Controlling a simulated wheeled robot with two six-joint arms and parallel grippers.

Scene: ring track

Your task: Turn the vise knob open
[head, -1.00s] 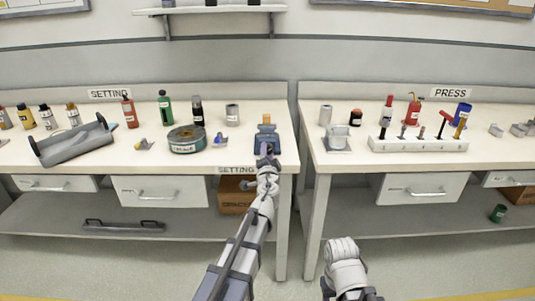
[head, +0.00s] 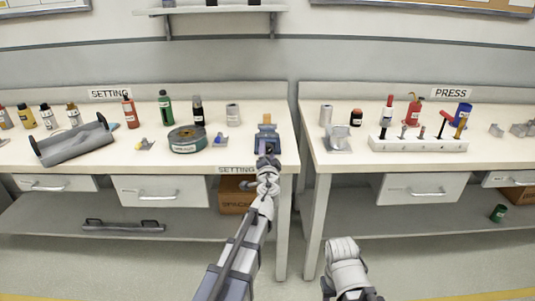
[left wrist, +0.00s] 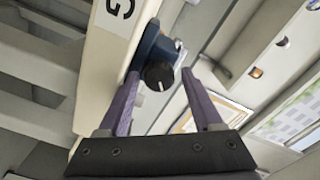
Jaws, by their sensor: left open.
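The blue vise (head: 266,132) stands at the front right edge of the left workbench, with an orange-tan part on top. In the left wrist view the vise (left wrist: 150,42) shows its round black knob (left wrist: 158,76) with a white mark, facing my gripper. My left gripper (head: 267,159) is just in front of the vise at the bench edge. In the left wrist view its purple fingers (left wrist: 162,103) are spread, with the knob beyond and between them, and nothing is held.
Drawers and a low shelf are below.

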